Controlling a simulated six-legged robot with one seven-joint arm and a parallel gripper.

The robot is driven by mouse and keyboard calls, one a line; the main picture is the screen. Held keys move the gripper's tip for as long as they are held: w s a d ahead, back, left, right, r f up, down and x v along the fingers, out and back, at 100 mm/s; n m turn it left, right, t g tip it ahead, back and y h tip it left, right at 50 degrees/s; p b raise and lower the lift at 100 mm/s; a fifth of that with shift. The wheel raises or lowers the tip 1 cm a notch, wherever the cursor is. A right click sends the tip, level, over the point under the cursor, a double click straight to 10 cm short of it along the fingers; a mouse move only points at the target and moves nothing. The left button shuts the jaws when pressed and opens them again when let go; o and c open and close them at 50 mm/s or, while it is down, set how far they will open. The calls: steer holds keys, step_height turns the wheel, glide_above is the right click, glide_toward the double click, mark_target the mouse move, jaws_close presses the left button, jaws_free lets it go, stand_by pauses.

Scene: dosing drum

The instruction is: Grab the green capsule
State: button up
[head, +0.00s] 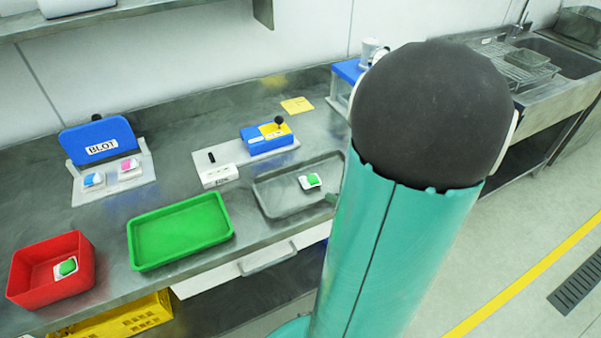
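Two green pieces that look like capsules are in the head view, each on a small white square holder. One green capsule (312,180) lies in the shallow grey tray (270,206) on the bench. The other green capsule (68,266) lies inside the red bin (50,290) at the far left. My teal arm with its dark round joint fills the right-centre and covers the tray's right end. I cannot make out my gripper. A small grey-green piece shows at the arm's left edge, beside the tray, but I cannot tell what it is.
An empty green tray (180,232) stands between the red bin and the grey tray. Behind are a blue-lidded BLOT box (100,139) with a blue and a pink piece, a blue-yellow lever device (266,136) and a white switch block (220,176). A sink (560,58) is at right.

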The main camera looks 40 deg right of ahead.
mark_target(314, 182)
steer(key=x, duration=1.3)
steer(key=shift+w+a+f, duration=0.15)
steer(key=shift+w+a, duration=0.1)
steer(key=shift+a, duration=0.05)
steer(key=shift+c, duration=0.4)
steer(key=c, duration=0.9)
